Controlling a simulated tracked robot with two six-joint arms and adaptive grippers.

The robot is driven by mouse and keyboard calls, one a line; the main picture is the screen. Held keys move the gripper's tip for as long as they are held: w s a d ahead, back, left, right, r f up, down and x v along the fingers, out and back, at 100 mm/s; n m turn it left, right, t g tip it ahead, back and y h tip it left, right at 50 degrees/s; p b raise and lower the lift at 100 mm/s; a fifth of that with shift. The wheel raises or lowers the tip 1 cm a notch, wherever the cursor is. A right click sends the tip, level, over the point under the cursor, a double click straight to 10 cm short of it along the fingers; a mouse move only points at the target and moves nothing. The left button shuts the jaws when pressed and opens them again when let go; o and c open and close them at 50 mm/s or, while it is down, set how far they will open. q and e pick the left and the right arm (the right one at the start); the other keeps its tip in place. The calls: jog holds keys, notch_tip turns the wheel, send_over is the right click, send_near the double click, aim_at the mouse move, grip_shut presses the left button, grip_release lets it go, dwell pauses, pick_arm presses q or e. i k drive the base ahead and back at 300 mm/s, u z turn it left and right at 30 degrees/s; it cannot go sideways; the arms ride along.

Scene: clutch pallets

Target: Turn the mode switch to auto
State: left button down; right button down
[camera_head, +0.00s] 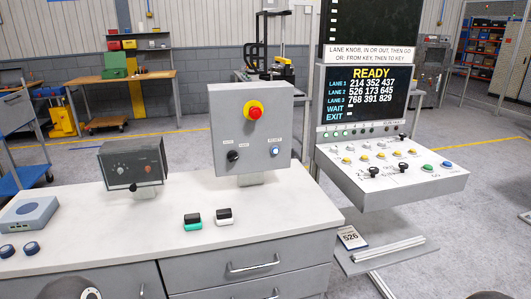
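A grey control box (238,115) stands upright on the white-topped bench. Its front has a red emergency button on a yellow base (254,112), a black rotary knob (233,156) at lower left and a lit blue-white button (275,151) at lower right. The black knob looks like the mode switch, but the small labels above it are too small to read, and its set position is hard to tell. Neither gripper shows. Dark rounded parts at the bottom edge, left and right, may belong to my arms.
A dark box with dials (133,163) stands left on the bench top (110,240). A green-based block (192,222) and a white-based block (224,216) lie in front. Right, a sloped console (385,185) with buttons and black knobs sits under a READY screen (366,95).

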aim_at(232, 155)
jog(key=u, duration=1)
jog(key=i, duration=0.4)
jog(key=u, duration=0.05)
